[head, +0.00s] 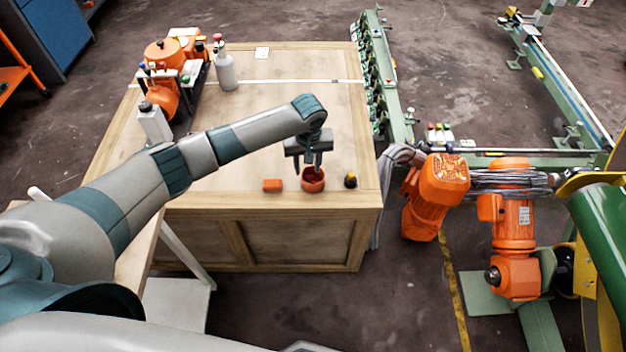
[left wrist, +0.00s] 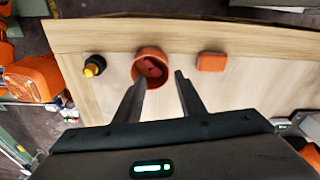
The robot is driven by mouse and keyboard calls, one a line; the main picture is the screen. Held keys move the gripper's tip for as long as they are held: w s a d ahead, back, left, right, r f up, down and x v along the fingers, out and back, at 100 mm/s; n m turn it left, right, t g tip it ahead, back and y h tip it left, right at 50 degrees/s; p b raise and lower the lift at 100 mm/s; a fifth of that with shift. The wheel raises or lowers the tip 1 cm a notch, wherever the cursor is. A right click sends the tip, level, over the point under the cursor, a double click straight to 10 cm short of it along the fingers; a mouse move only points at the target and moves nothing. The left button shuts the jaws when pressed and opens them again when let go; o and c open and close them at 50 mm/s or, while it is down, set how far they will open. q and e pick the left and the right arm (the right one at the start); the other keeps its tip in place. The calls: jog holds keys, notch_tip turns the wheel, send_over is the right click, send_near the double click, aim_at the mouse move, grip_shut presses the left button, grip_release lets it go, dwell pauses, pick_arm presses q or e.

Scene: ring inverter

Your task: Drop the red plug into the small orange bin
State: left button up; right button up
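The small orange bin (head: 313,182) stands near the front edge of the wooden crate-like table. In the left wrist view the round bin (left wrist: 139,66) has the red plug (left wrist: 153,68) inside it, lying within its walls. My left gripper (left wrist: 162,78) is open, with its two fingers apart and nothing between them. In the head view my left gripper (head: 311,164) hangs just above the bin. The plug is hidden or too small to make out in the head view. My right gripper is not in view.
An orange block (head: 272,185) lies left of the bin, and a black and yellow knob (head: 350,180) stands to its right. The wooden table (head: 290,100) is clear in the middle. A white bottle (head: 224,68) and orange equipment (head: 163,53) stand at the back left.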

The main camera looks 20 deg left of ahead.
pick_arm(q)
notch_tip(320, 180, up, 16)
jog(key=s+b, duration=0.1)
jog(key=b, duration=0.2)
jog(key=shift+s+d+r, duration=0.15)
jog(key=shift+s+d, duration=0.25)
jog(key=shift+d, duration=0.05)
dwell(0.5)
